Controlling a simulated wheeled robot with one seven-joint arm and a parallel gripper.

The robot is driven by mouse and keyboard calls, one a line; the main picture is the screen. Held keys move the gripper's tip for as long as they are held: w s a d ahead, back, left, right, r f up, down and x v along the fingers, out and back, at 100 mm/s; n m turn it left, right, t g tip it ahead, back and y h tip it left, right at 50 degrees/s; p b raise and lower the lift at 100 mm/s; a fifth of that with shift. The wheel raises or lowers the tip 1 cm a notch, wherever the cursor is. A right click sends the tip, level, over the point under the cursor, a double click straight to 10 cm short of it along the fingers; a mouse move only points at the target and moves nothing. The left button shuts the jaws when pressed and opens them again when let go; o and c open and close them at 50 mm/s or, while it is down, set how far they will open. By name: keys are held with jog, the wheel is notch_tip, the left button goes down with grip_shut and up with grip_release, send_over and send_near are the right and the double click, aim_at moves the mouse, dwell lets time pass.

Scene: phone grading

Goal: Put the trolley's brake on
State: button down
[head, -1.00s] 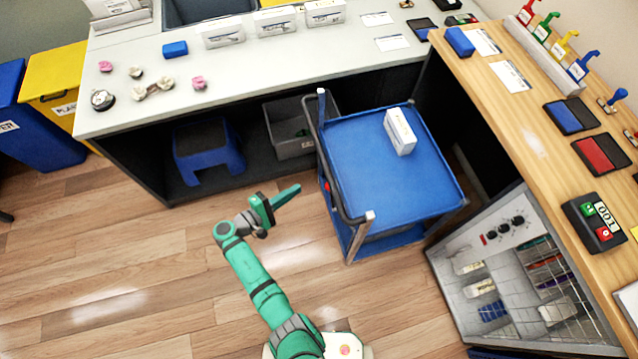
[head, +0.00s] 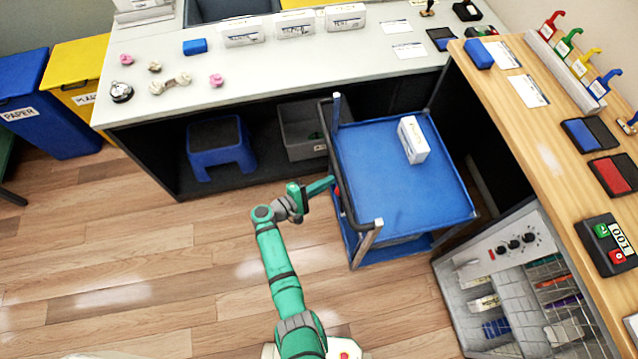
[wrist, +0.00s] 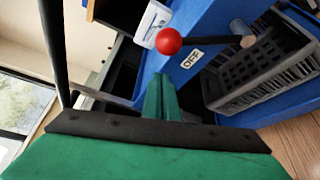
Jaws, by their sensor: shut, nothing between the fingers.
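The blue trolley (head: 385,185) stands in the corner between the two counters, with a white box (head: 413,139) on its top. Its brake lever has a red ball knob (wrist: 169,41) and a dark rod running right to a pivot, with an "OFF" label (wrist: 192,60) just below the rod. In the head view the red knob shows small at the trolley's left side. My green gripper (head: 332,181) is shut and empty, its fingertips close to the trolley's left side. In the wrist view the fingers (wrist: 160,95) point toward the knob, below it in the picture; contact cannot be told.
The trolley's dark handle rail (head: 345,185) runs along its left side, near my gripper. A grey crate (wrist: 265,65) sits in the trolley's lower part. A blue stool (head: 219,146) is under the back counter. Open wooden floor (head: 150,260) lies to the left.

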jog(key=shift+s+d+r, duration=0.3)
jog(key=shift+s, duration=0.35)
jog(key=shift+s+d+r, duration=0.25)
jog(key=shift+s+d, duration=0.05)
jog(key=shift+s, duration=0.3)
jog(key=shift+s, duration=0.1)
